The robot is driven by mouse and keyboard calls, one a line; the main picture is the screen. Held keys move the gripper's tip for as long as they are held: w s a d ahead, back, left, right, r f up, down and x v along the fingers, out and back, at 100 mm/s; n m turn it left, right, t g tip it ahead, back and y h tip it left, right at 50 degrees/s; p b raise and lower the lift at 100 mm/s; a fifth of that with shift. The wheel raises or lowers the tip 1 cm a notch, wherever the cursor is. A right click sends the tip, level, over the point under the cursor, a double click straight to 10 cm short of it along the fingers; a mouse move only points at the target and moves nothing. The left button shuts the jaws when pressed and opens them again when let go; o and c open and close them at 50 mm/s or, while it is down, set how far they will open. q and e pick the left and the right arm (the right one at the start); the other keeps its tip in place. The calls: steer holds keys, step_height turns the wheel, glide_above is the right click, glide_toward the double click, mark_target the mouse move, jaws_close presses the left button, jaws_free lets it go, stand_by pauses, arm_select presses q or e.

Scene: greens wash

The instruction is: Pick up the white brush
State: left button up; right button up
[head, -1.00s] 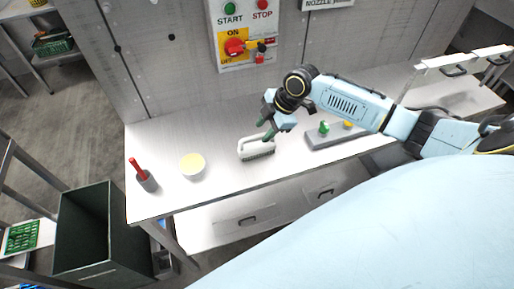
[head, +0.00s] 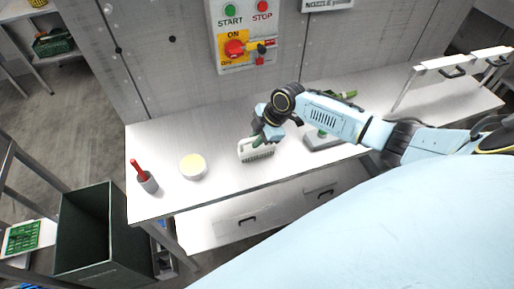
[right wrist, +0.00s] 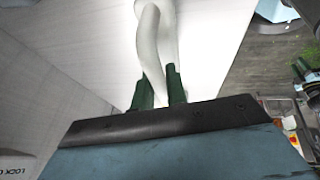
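The white brush (head: 257,155) lies on the white counter, its bristle side toward the front edge. My right gripper (head: 257,140) is down at the brush's looped handle. In the right wrist view the green fingers (right wrist: 160,90) stand close on both sides of the white handle (right wrist: 151,45), with little or no gap showing. The gripper looks shut on the handle. The brush still appears to rest on the counter. My left gripper is not in view.
A grey block (head: 323,139) lies to the right, partly behind my arm. A control panel (head: 243,35) hangs on the wall behind. A dark bin (head: 85,240) stands lower left.

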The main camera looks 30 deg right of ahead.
jaws_close()
step_height(320, 180, up, 10)
steer(key=shift+r, duration=0.1)
stand_by(0.4)
steer(key=shift+c, duration=0.7)
jaws_free()
steer(key=shift+o, duration=0.9)
jaws_close()
